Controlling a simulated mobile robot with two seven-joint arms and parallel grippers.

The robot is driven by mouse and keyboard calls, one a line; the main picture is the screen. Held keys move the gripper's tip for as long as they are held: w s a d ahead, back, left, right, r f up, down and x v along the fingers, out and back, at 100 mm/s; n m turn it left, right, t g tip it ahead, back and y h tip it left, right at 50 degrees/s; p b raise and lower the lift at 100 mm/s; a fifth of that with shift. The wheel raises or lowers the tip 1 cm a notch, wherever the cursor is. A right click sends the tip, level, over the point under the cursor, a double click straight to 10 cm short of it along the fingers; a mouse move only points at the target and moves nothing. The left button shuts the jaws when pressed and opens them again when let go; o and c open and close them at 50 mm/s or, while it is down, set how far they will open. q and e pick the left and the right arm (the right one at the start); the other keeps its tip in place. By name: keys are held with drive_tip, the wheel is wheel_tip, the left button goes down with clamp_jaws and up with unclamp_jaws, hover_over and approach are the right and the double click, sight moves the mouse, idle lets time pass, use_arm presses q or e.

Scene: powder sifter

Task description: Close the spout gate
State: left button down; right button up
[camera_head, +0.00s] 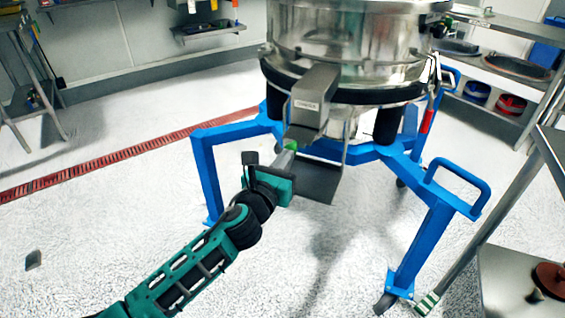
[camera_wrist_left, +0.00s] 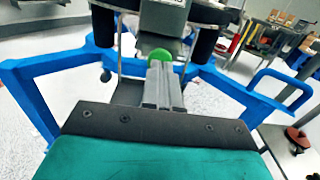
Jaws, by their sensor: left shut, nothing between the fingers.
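The powder sifter (camera_head: 345,50) is a round steel drum on a blue wheeled frame. Its grey spout (camera_head: 313,98), with a small label, slopes down from the drum's front. A dark flat plate (camera_head: 320,183) shows below the spout, beside a thin metal bracket; I cannot tell whether it is the gate. A green knob (camera_head: 292,146) shows under the spout's left side, and also in the left wrist view (camera_wrist_left: 161,55). My left gripper (camera_head: 284,160) is at the knob, its fingers (camera_wrist_left: 160,84) shut with nothing between them. The tips point at the knob; contact is unclear. My right gripper is out of view.
The blue frame (camera_head: 206,175) has legs on both sides of the spout, and a handle loop (camera_head: 462,185) on the right. Steel shelving (camera_head: 500,70) stands at the right, with a steel surface (camera_head: 520,285) at the lower right. The floor at left is mostly clear.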

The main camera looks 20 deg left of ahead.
sight(294, 143)
use_arm(q)
drive_tip(key=w, duration=0.5)
drive_tip(key=shift+w+d, duration=0.15)
drive_tip(key=shift+d, duration=0.15)
drive_tip(key=shift+a+r, duration=0.1)
drive_tip(key=shift+r, duration=0.2)
